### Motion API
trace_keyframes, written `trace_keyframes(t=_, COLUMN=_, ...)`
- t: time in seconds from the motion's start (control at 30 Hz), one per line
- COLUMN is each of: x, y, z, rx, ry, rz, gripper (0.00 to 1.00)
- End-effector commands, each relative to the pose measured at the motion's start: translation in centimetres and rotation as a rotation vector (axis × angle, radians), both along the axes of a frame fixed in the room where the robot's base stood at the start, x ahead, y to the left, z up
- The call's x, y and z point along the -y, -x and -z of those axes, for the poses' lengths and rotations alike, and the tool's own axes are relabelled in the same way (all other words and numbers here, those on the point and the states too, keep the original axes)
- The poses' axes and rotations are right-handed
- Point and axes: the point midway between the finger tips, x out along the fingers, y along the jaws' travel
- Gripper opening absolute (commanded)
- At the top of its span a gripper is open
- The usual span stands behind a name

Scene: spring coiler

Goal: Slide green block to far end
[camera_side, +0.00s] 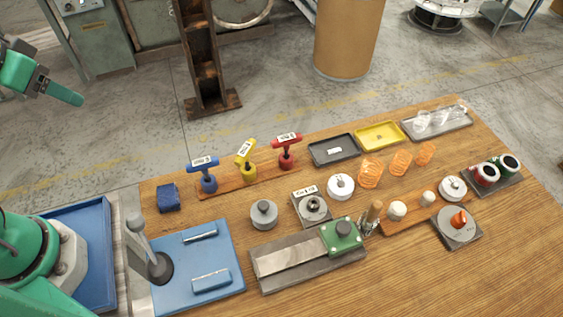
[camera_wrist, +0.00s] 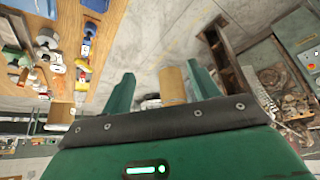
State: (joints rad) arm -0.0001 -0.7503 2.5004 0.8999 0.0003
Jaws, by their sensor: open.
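The green block (camera_side: 342,234) with a dark round knob sits on a grey metal slide rail (camera_side: 290,259) on the wooden table. It stands at the right end of the rail in the side view, and bare track shows to its left. My gripper (camera_side: 62,92) is in the air at the upper left of the side view, far from the block and touching nothing. In the wrist view my gripper (camera_wrist: 162,85) has its two green fingers apart with nothing between them.
A blue plate (camera_side: 205,285) with a grey lever stands left of the rail. Blue, yellow and red T-handles (camera_side: 245,160) stand behind. A grey knob (camera_side: 264,214) and a square fixture (camera_side: 311,208) sit just behind the rail. A wooden-handled tool (camera_side: 372,215) stands close right of the block.

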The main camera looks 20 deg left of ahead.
Motion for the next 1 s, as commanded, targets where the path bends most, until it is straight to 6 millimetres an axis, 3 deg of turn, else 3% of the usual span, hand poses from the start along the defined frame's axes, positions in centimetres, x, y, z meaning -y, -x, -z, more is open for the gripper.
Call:
trace_keyframes(t=0.47, x=0.0, y=0.0, z=0.0, rx=0.0, ry=0.0, rz=0.0, gripper=0.6)
trace_keyframes(t=0.57, x=0.0, y=0.0, z=0.0, rx=0.0, ry=0.0, rz=0.0, gripper=0.48)
trace_keyframes(t=0.67, x=0.2, y=-0.2, z=-0.2, rx=-0.003, ry=0.003, rz=0.004, gripper=0.48)
trace_keyframes(t=1.0, x=3.0, y=-3.5, z=-1.9, rx=-0.057, ry=0.026, rz=0.055, gripper=0.48)
